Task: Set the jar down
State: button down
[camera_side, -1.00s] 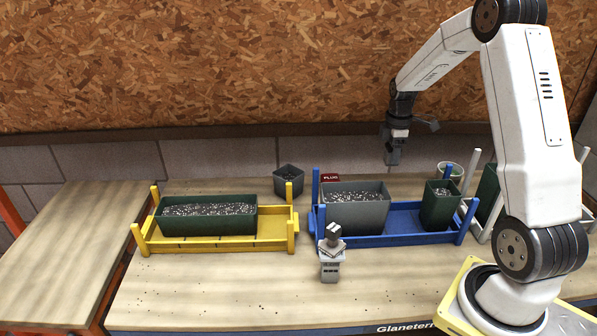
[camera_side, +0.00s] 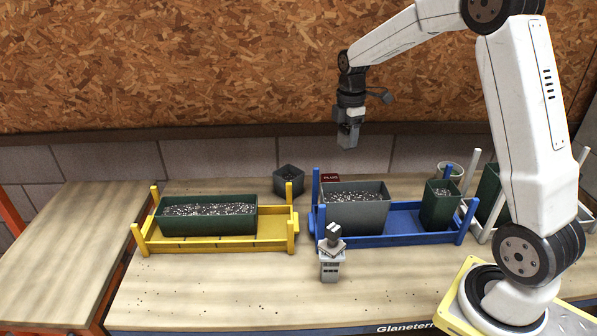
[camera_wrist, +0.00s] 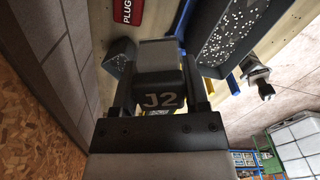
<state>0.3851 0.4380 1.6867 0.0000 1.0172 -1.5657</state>
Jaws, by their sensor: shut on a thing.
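My gripper (camera_side: 349,122) is shut on the jar (camera_side: 347,141), a small grey block-like body, and holds it in the air above and behind the grey trough. In the wrist view the jar (camera_wrist: 160,92) sits between the two fingers, with a dark face marked "J2" toward the camera and a paler grey part beyond. Nothing shows under the jar but open air. Its far side is hidden.
A small dark pot (camera_side: 288,180) stands at the back, left of the red PLUG sign (camera_side: 331,178). A blue rack (camera_side: 405,238) holds the grey trough (camera_side: 352,212) and a green pot (camera_side: 440,210). A yellow rack (camera_side: 275,228) holds a green trough (camera_side: 207,222). A small grey device (camera_side: 331,262) stands in front.

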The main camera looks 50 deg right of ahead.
jog(key=w+a+n, duration=0.2)
jog(key=a+n, duration=0.2)
jog(key=a, duration=0.8)
jog(key=w+a+n, duration=0.2)
jog(key=a+n, duration=0.2)
jog(key=a, duration=0.8)
jog(key=s+a+n, duration=0.3)
jog(key=a, duration=0.5)
jog(key=s+a+n, duration=0.2)
jog(key=s+a, duration=0.1)
jog(key=a, duration=0.6)
jog(key=f, duration=0.5)
jog(key=shift+w+d, duration=0.15)
jog(key=shift+d, duration=0.05)
jog(key=shift+w+f, duration=0.1)
jog(key=w+a+f, duration=0.1)
jog(key=w+f, duration=0.1)
jog(key=w, duration=0.1)
jog(key=w+a+f, duration=0.2)
jog(key=w+f, duration=0.1)
jog(key=w, duration=0.1)
jog(key=w+a+f, duration=0.2)
jog(key=w+f, duration=0.1)
jog(key=w, duration=0.1)
jog(key=shift+w, duration=0.1)
jog(key=shift+w+a+f, duration=0.25)
jog(key=shift+w+f, duration=0.3)
jog(key=shift+f, duration=0.1)
